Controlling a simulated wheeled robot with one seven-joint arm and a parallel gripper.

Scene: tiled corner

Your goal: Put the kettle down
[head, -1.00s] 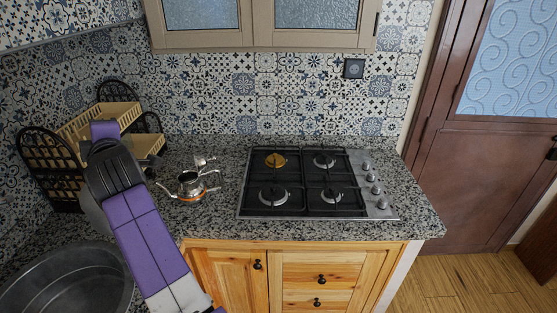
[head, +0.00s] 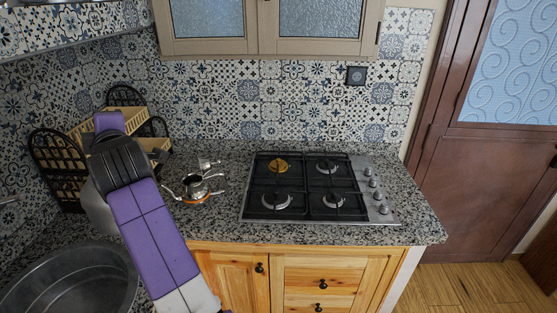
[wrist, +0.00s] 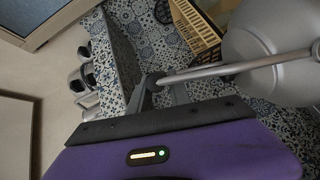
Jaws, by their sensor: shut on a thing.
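My gripper (wrist: 163,84) is shut on the bar-like handle of a grey metal vessel, which I take to be the kettle (wrist: 272,72). In the wrist view its rounded body fills the upper right, and the handle runs left into the jaws. In the head view only a grey edge of the kettle (head: 99,207) shows beside my dark wrist, which hides the rest and the fingertips. It appears at the left end of the speckled granite counter (head: 222,231), near the sink. I cannot tell whether its base touches anything.
The gas hob (head: 305,187) is further right, with empty burners. A dark round sink basin (head: 70,281) lies front left. A dish rack (head: 58,160) stands behind my arm. Cabinets hang above.

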